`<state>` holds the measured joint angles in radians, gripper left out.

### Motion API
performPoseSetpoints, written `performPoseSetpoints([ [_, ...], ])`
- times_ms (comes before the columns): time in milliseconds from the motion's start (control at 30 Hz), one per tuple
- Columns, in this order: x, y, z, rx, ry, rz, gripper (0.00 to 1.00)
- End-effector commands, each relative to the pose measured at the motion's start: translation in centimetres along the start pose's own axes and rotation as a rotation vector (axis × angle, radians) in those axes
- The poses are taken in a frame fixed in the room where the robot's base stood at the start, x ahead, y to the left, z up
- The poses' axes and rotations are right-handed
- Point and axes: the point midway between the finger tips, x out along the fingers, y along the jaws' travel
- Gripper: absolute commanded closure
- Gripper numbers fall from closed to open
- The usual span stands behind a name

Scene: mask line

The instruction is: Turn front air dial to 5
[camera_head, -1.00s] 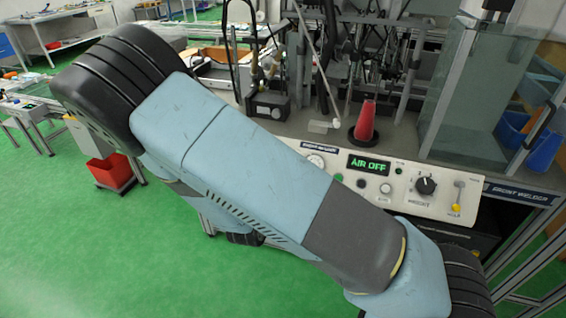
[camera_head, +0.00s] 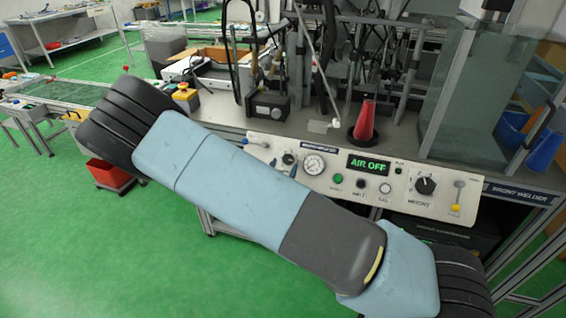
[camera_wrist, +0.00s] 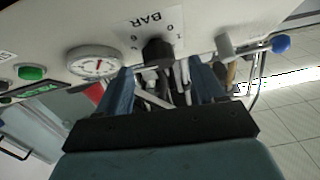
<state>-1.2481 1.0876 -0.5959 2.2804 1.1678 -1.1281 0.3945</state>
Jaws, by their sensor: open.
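The front air dial is a small black knob (camera_wrist: 158,52) under a BAR label in the wrist view; it also shows on the front panel in the head view (camera_head: 289,158). I cannot tell which number it points to. My gripper has blue fingers and is open in the wrist view (camera_wrist: 164,82). The knob appears between the fingertips or just beyond them; contact cannot be told. In the head view the fingertips (camera_head: 282,167) show beside the dial, below and around it. The round gauge (camera_head: 314,164) is right of the dial. The display (camera_head: 368,165) reads AIR OFF.
A lever with a blue ball (camera_wrist: 281,44) stands close to the dial. A green button (camera_head: 337,179), a larger black knob (camera_head: 425,185) and a yellow-tipped lever (camera_head: 456,207) are farther right on the panel. A red cone (camera_head: 365,121) stands on the bench above.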

Motion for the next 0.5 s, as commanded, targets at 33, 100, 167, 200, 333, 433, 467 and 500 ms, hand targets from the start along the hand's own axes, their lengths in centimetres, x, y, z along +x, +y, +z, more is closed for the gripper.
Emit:
performPoseSetpoints([
  [33,0.8,0.0,0.0,-0.001,0.0,0.001,0.32],
  [100,1.7,0.0,0.0,0.0,0.0,0.001,0.32],
  [167,2.4,0.0,0.0,-0.001,0.0,0.0,0.32],
  [200,2.7,0.0,0.0,-0.001,0.0,0.0,0.32],
  [333,3.4,-0.1,0.0,0.0,-0.001,-0.001,0.32],
  [433,3.6,-0.1,0.0,0.0,-0.001,-0.001,0.32],
  [467,3.7,-0.1,0.0,0.0,-0.001,-0.001,0.32],
  [500,3.7,-0.1,0.0,0.0,-0.001,-0.001,0.32],
])
